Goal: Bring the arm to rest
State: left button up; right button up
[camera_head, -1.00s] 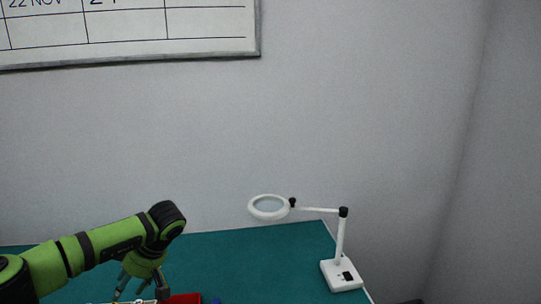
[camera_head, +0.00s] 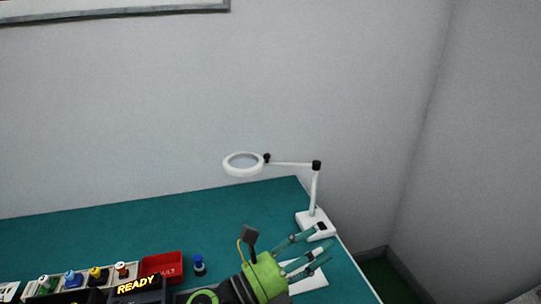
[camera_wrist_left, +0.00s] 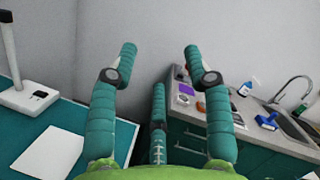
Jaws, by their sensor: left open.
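My left gripper (camera_head: 322,246) is in the head view at the right end of the teal table (camera_head: 120,225). Its fingers point right, near the lamp base, and are spread apart with nothing between them. In the left wrist view the teal fingers (camera_wrist_left: 158,62) are open and empty, with a wall and a sink counter beyond. A green wrist and part of my left arm show below the fingers in the head view. My right gripper is not in view.
A white magnifier lamp (camera_head: 314,222) stands at the table's right edge. A white sheet (camera_head: 312,281) lies partly behind the gripper. A red bin (camera_head: 163,265), a blue-capped bottle (camera_head: 199,266) and a READY display (camera_head: 139,286) are to the left. A sink counter (camera_wrist_left: 187,137) shows in the wrist view.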

pick_arm(q)
jog(key=w+a+n+t+y, duration=0.4)
jog(key=a+n+t+y, duration=0.45)
jog(key=n, duration=0.75)
jog(key=s+a+f+n+g+y, duration=0.3)
jog(key=s+a+f+n+y, duration=0.15)
jog(key=a+f+n, duration=0.4)
jog(key=s+a+f+n+g+y, duration=0.45)
jog(key=a+f+n, duration=0.25)
jog(key=f, duration=0.2)
jog(key=s+a+f+n+g, duration=0.2)
jog(key=s+f+n+g, duration=0.15)
jog(key=s, duration=0.45)
jog(key=s+a+f+n+g, duration=0.25)
jog(key=s+f, duration=0.25)
jog(key=s, duration=0.3)
jog(key=s+f+g+b, duration=0.25)
jog(key=f+b, duration=0.35)
jog(key=f, duration=2.4)
jog(key=s+a+f+b, duration=0.1)
jog(key=s+f+b, duration=0.3)
jog(key=s+f, duration=1.2)
jog(key=shift+a+f+m+g+y, duration=0.4)
jog(key=shift+f+m+g+y, duration=0.05)
jog(key=shift+f, duration=0.2)
jog(key=shift+c, duration=1.1)
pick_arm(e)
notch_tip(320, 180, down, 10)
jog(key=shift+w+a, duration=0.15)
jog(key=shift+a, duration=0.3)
